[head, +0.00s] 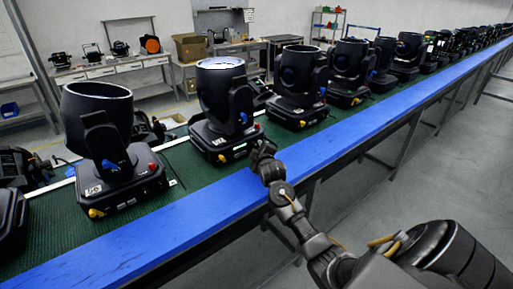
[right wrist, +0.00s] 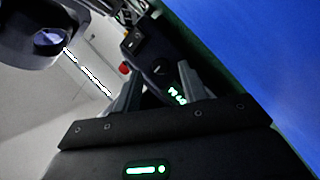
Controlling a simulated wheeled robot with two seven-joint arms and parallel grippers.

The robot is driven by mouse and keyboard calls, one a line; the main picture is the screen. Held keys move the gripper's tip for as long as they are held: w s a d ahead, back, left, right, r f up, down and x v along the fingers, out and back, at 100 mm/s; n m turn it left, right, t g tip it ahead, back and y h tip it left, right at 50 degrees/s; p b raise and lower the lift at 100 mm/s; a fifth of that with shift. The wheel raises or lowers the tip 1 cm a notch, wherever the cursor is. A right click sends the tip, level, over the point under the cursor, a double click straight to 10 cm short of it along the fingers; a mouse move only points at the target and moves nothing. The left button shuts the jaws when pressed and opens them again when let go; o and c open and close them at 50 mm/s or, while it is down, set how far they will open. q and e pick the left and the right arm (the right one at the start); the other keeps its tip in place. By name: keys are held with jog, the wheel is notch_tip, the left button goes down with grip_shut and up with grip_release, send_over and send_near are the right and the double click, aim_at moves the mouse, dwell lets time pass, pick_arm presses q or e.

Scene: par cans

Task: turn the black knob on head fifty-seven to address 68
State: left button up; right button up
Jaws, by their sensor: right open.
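Several black moving-head lights stand in a row on the green belt. The light nearest my right gripper (head: 262,152) has a lit top (head: 220,63) and a pale label (head: 223,158) too small to read surely. My right gripper is at the right side of its base (head: 215,143). In the right wrist view the fingers (right wrist: 158,92) are open, with the base's dark front panel beyond them. That panel has a glowing green display (right wrist: 177,94), tilted and hard to read, and a red part (right wrist: 124,68). A dark round shape (right wrist: 159,70) there may be the black knob. My left gripper is out of view.
A blue rail (head: 130,243) runs along the near edge of the green belt (head: 60,222). Another moving-head light (head: 97,115) stands to the left, and more (head: 297,75) stand to the right. Benches (head: 110,70) are at the back. The grey floor at right is clear.

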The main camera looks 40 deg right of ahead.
jog(key=shift+x, duration=0.85)
